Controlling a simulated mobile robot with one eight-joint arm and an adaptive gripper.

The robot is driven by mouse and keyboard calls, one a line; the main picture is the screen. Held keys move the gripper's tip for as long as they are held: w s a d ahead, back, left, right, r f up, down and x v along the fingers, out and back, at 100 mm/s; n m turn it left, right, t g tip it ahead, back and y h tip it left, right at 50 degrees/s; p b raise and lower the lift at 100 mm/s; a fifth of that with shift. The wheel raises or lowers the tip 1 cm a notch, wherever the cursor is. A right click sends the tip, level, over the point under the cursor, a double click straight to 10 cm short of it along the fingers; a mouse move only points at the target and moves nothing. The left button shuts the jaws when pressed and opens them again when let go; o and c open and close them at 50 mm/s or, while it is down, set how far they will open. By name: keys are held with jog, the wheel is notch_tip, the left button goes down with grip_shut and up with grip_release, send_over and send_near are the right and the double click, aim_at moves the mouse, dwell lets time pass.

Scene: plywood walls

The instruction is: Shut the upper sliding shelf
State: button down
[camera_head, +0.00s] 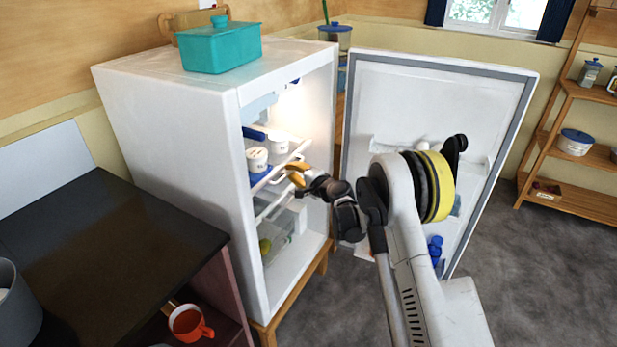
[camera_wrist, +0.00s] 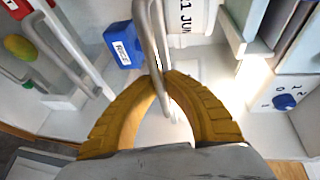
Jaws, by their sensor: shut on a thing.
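The upper sliding shelf (camera_head: 303,147) is inside the open white fridge (camera_head: 175,130) and juts toward the opening, with white tubs on it. Its pale bar handle (camera_wrist: 150,28) runs between my gripper's yellow fingers in the wrist view. My gripper (camera_head: 294,173) is at the front of this shelf and is shut on the handle; the fingertips (camera_wrist: 164,78) also show in the wrist view. The fingers hide part of the handle and shelf front.
The fridge door (camera_head: 440,85) stands wide open on the right, behind my arm. A lower clear drawer (camera_head: 287,235) sits below the shelf. Two white tubs (camera_head: 257,160) (camera_head: 279,146) stand on the shelf. A dark counter (camera_head: 100,240) is at left.

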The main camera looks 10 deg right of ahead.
aim_at(282, 168)
jog(key=shift+w+a, duration=0.65)
jog(key=shift+a, duration=0.25)
jog(key=shift+w+a, duration=0.6)
jog(key=shift+a, duration=0.25)
jog(key=shift+w, duration=0.1)
jog(key=c, duration=1.5)
grip_release()
jog(key=shift+o, duration=0.2)
jog(key=v, duration=1.2)
